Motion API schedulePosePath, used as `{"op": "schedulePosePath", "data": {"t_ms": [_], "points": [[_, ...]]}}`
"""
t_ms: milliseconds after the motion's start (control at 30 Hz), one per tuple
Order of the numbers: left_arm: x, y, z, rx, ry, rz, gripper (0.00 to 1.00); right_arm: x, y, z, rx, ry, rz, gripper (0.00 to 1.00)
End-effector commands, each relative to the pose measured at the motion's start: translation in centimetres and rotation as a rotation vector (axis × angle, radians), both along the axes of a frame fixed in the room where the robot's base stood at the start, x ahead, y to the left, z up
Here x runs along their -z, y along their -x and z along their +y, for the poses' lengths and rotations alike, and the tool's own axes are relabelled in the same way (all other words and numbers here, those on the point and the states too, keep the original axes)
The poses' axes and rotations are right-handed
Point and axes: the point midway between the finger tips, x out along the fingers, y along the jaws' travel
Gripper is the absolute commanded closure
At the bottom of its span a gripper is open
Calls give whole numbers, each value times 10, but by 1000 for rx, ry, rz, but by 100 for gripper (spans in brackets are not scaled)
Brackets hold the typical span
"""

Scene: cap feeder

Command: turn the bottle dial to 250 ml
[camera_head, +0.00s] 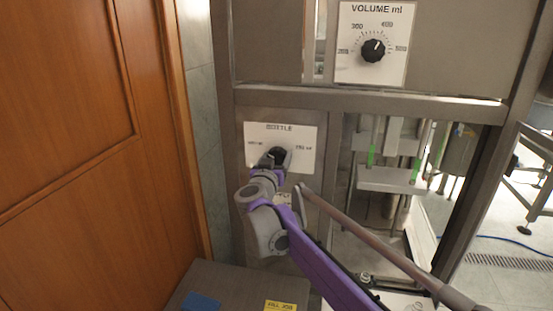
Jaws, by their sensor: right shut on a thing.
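The bottle dial (279,153) is a black knob on a white plate labelled BOTTLE (310,134), on the grey machine frame. Small volume labels stand to the left and right of the knob; they are too small to read surely. My right gripper (272,160) is at the knob and shut on it, with its grey and purple arm reaching in from the lower right. The gripper covers part of the knob, so I cannot tell exactly where its pointer stands. My left gripper is not in view.
A second black dial (373,49) sits above on a plate labelled VOLUME ml. A brown wooden door (70,150) stands at the left. A grey box top (235,284) with blue and yellow labels lies below. The machine's open bay (390,180) is to the right.

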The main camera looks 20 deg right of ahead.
Motion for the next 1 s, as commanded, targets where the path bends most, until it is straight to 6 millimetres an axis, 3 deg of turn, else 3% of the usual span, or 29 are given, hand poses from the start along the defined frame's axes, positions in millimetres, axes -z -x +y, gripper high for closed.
{"op": "schedulePosePath", "data": {"t_ms": [1000], "points": [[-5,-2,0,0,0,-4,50,0,1,-1,0,-747,-564,85]]}}
